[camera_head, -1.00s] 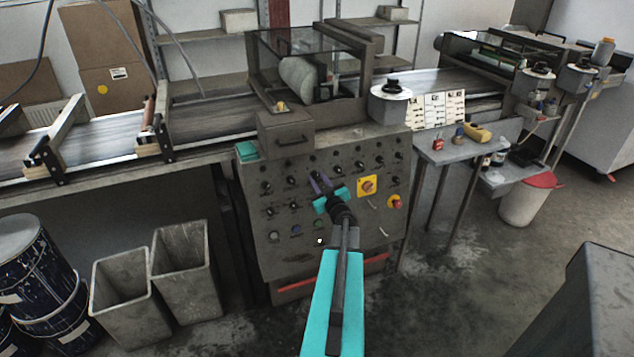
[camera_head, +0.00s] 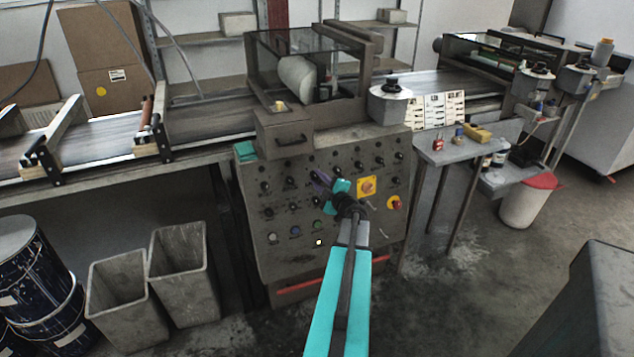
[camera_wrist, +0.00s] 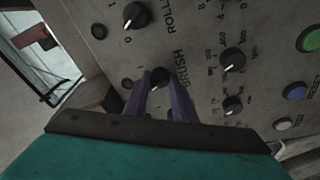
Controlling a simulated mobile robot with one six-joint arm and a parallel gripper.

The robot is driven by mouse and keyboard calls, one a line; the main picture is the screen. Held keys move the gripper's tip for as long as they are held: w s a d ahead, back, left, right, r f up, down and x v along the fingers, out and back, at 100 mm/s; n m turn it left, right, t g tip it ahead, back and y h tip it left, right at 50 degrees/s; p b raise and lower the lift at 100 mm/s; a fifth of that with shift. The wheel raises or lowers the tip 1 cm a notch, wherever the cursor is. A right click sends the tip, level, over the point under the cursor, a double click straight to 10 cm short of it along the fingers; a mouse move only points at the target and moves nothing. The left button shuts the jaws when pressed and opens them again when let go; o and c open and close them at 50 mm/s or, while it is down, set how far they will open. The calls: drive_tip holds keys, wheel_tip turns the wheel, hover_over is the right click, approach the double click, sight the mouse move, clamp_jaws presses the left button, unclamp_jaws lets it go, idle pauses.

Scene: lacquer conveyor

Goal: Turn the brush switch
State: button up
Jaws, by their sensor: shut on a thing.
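The grey control panel (camera_head: 290,257) stands below the conveyor in the head view, with rows of black knobs. My gripper (camera_head: 318,178) is at the panel's middle. In the wrist view, the two purple fingers of my gripper (camera_wrist: 166,84) are shut on a black knob, the brush switch (camera_wrist: 159,75), one finger on each side. The printed word BRUSH (camera_wrist: 181,68) is just right of it. In the head view my wrist hides the knob.
Other knobs sit close by, one above (camera_wrist: 137,15) and one to the right (camera_wrist: 232,60). Two grey bins (camera_head: 186,285) stand on the floor at left.

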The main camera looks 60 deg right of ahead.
drive_tip(key=shift+w+r+n, duration=0.1)
drive_tip(key=shift+r+n, duration=0.1)
drive_tip(key=shift+n, duration=0.4)
drive_tip(key=shift+o, duration=0.2)
drive_tip(key=o, duration=1)
drive_tip(key=shift+f, duration=0.1)
drive_tip(key=shift+s, duration=0.2)
drive_tip(key=shift+s+a, duration=0.3)
drive_tip(key=shift+s, duration=0.1)
drive_tip(key=shift+b+v, duration=0.75)
drive_tip(key=shift+v, duration=5.5)
